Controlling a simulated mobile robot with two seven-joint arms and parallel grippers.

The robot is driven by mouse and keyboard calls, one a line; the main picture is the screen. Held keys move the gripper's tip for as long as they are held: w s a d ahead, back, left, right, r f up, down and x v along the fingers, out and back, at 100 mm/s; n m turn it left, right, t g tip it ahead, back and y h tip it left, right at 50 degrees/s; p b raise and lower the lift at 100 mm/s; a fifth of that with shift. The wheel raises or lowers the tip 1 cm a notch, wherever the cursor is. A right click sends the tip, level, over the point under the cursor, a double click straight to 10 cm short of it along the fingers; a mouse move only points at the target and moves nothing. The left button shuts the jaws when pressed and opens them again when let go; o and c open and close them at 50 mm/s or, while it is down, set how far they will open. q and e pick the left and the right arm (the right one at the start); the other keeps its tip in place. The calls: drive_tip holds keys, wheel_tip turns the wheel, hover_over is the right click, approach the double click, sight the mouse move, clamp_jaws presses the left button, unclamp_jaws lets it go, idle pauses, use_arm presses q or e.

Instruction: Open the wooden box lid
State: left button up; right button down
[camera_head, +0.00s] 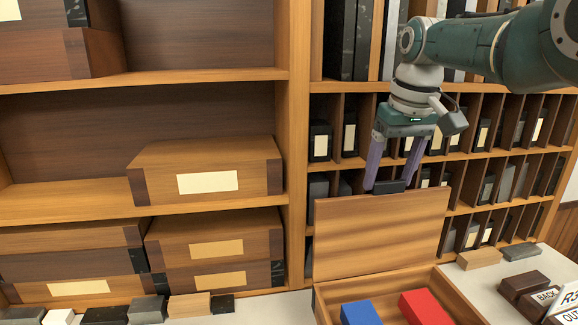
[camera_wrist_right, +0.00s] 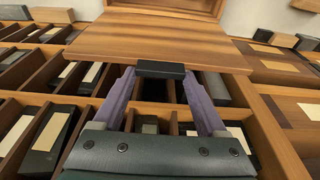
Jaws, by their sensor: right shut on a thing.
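The wooden box (camera_head: 455,296) sits on the counter at the lower right of the head view. Its lid (camera_head: 378,236) stands up, near upright, along the back edge, and the inside shows. A dark handle (camera_head: 388,187) is on the lid's top edge. My right gripper (camera_head: 388,188) reaches down from above with its purple fingers on either side of this handle and is shut on it. In the right wrist view, the fingers (camera_wrist_right: 159,72) flank the dark handle (camera_wrist_right: 161,69), with the lid (camera_wrist_right: 150,42) beyond. My left gripper is not in view.
A blue block (camera_head: 360,313) and a red block (camera_head: 425,308) lie inside the box. A shelf with several small compartments (camera_head: 480,155) stands behind the lid. Closed wooden boxes (camera_head: 215,165) fill the left shelves. Dark blocks (camera_head: 525,285) lie on the counter at the right.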

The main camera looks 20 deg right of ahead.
unclamp_jaws()
drive_tip(key=shift+r, duration=0.1)
drive_tip(key=shift+r+p, duration=0.35)
drive_tip(key=shift+r, duration=0.1)
drive_tip(key=shift+p+v, duration=0.4)
drive_tip(key=shift+v, duration=0.6)
drive_tip(key=b+v, duration=0.3)
drive_tip(key=v, duration=0.4)
drive_tip(key=shift+s+f, duration=0.1)
